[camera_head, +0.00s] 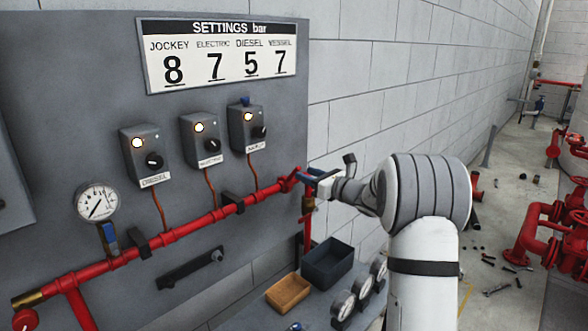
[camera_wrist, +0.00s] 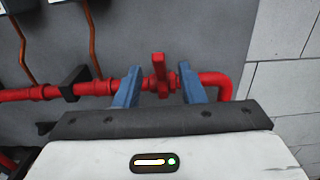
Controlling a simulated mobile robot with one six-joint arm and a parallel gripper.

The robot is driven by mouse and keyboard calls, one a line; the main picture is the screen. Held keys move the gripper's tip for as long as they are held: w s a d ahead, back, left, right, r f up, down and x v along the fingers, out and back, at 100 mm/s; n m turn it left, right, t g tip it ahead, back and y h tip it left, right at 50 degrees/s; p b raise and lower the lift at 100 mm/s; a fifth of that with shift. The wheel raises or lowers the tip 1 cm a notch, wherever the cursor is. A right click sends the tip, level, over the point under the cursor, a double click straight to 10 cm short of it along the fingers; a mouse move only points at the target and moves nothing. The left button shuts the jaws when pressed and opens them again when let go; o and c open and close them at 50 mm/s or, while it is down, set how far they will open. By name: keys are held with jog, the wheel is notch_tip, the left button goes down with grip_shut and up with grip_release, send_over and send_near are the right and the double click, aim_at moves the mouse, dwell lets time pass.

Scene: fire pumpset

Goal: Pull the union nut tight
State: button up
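The red pipe (camera_wrist: 45,93) runs along the grey panel. It carries a red fitting with an upright bar (camera_wrist: 160,72), which looks like the union nut with a lug. To its right the pipe bends down at an elbow (camera_wrist: 222,82). My gripper (camera_wrist: 160,80) has two blue fingers standing apart, one on each side of the fitting, with gaps showing. I cannot tell if either finger touches it. In the head view my gripper (camera_head: 318,174) is at the pipe's right end, partly hiding the fitting (camera_head: 289,181).
Three switch boxes (camera_head: 246,128) with lit lamps and a gauge (camera_head: 97,202) are on the panel. Below are a dark bin (camera_head: 328,262), a tan tray (camera_head: 288,293) and several gauges (camera_head: 343,305). A block wall (camera_head: 400,80) stands right of the panel. Loose parts litter the floor at right.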

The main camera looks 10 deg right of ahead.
aim_at(295, 169)
jog(key=p+x, duration=0.1)
jog(key=x, duration=0.4)
jog(key=shift+w+a, duration=0.25)
jog(key=shift+c, duration=0.6)
grip_shut()
